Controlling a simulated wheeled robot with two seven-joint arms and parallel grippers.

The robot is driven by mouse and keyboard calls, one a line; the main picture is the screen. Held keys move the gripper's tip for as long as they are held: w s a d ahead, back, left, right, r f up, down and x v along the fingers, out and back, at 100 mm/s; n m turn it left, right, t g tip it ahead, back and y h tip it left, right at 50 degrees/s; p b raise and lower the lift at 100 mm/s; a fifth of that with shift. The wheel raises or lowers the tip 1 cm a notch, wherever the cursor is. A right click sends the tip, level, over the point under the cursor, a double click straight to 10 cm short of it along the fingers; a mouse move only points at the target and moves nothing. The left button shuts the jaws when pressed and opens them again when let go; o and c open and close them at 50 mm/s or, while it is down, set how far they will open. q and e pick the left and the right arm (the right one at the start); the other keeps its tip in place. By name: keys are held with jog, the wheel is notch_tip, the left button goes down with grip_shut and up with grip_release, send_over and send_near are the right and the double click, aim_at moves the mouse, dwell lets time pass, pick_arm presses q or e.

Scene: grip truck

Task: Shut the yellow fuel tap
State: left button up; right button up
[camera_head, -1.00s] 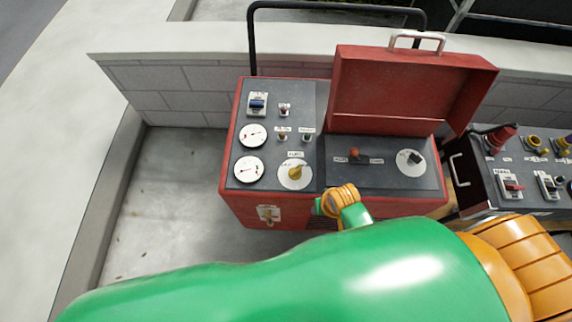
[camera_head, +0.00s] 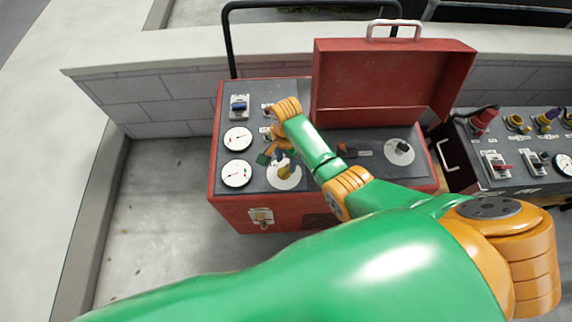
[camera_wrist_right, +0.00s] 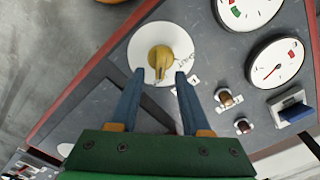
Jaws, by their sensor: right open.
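The yellow fuel tap (camera_head: 284,171) is a knob on a round white dial plate (camera_head: 293,182) on the red machine's grey panel. In the right wrist view the yellow tap (camera_wrist_right: 160,59) sits just beyond and between my fingertips, on its white plate (camera_wrist_right: 143,40). My right gripper (camera_head: 271,160) is open over the panel beside the tap in the head view. Its two blue fingers (camera_wrist_right: 160,74) stand apart with nothing between them in the right wrist view. Whether they touch the plate I cannot tell. My left gripper is not in view.
The panel has two gauges (camera_head: 237,173), a blue switch (camera_head: 239,104) and small toggles. A second control box (camera_head: 500,165) is at the right. Open concrete floor (camera_head: 150,210) lies left.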

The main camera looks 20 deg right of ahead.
aim_at(284, 171)
notch_tip(284, 171, down, 3)
jog(key=shift+r, duration=0.15)
grip_shut()
